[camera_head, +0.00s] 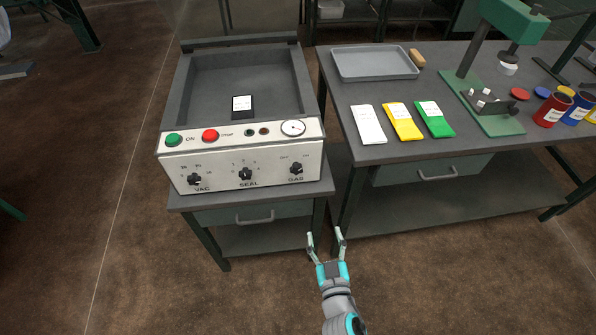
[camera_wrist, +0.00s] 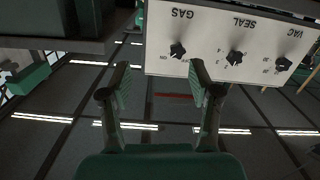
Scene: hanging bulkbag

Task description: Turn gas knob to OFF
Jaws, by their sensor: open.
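The gas knob (camera_head: 296,168) is a small black knob at the right end of the white control panel (camera_head: 222,173), with "GAS" printed below it and small OFF and ON marks above. In the wrist view the gas knob (camera_wrist: 178,50) appears upside down near the top middle, its pointer slanted; I cannot tell its exact setting. My gripper (camera_head: 326,236) is open and empty, in front of and below the panel, apart from the knob. Its two fingers (camera_wrist: 158,82) frame the space just below the knob in the wrist view.
The SEAL knob (camera_head: 245,174) and VAC knob (camera_head: 194,179) sit left of the gas knob. A gauge (camera_head: 293,128), green button (camera_head: 173,140) and red button (camera_head: 210,135) are above. A workbench (camera_head: 400,153) stands close on the right. The floor in front is clear.

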